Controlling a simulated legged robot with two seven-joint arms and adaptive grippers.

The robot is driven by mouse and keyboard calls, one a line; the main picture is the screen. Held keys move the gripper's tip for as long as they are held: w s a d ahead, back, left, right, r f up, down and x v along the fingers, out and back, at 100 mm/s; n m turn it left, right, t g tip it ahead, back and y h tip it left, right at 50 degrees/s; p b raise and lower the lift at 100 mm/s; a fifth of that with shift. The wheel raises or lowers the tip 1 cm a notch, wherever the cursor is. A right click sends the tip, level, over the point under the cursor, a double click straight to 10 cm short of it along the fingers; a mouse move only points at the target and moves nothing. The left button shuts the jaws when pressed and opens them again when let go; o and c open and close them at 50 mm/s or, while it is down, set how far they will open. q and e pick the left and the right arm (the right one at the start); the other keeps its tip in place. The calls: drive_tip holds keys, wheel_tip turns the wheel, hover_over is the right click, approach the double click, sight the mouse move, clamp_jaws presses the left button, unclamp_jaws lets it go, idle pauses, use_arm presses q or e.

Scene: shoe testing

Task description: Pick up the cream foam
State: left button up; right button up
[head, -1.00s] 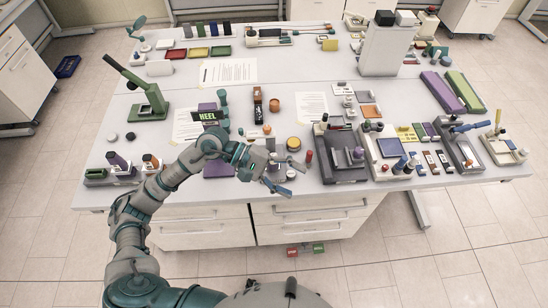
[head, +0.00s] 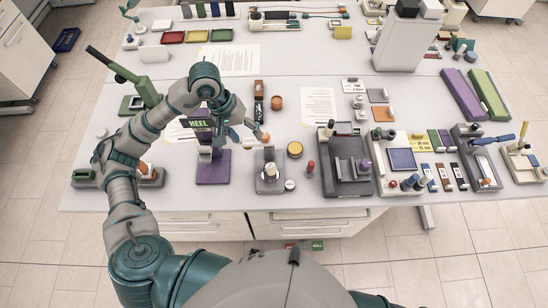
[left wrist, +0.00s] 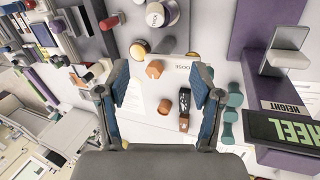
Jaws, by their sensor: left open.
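I cannot tell for sure which piece is the cream foam. A cream-topped piece (head: 270,172) stands on a small grey base near the front of the table. A pale round top (left wrist: 158,14) shows at the top of the left wrist view, perhaps the same piece. My left gripper (head: 245,130) is above the table, behind and left of that piece. In the left wrist view its two blue-padded fingers (left wrist: 160,95) are wide apart. Nothing is held; an orange-brown piece (left wrist: 154,70) lies on the table in the gap's view. My right gripper is out of view.
A purple stand with a HEEL sign (head: 213,172) is just left of my gripper. A yellow-topped disc (head: 295,149) and a red cylinder (head: 310,168) are close by. A dark grey device (head: 347,170) stands to the right. Bare table shows around the yellow-topped disc.

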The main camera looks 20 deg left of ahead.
use_arm(q)
drive_tip(key=p, duration=0.2)
approach(270, 166)
drive_tip(key=x, duration=0.4)
drive_tip(key=shift+a+f, duration=0.25)
drive_tip(key=p+x, duration=0.2)
drive_tip(key=x, duration=0.2)
drive_tip(key=shift+d+f, duration=0.15)
drive_tip(key=shift+d, duration=0.15)
drive_tip(key=shift+f, duration=0.25)
drive_tip(key=c, duration=0.8)
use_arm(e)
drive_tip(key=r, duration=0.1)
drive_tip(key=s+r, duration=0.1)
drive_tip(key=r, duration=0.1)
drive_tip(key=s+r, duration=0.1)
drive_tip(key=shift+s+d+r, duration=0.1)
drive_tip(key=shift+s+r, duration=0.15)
use_arm(q)
drive_tip(key=shift+r, duration=0.15)
drive_tip(key=shift+c, duration=0.3)
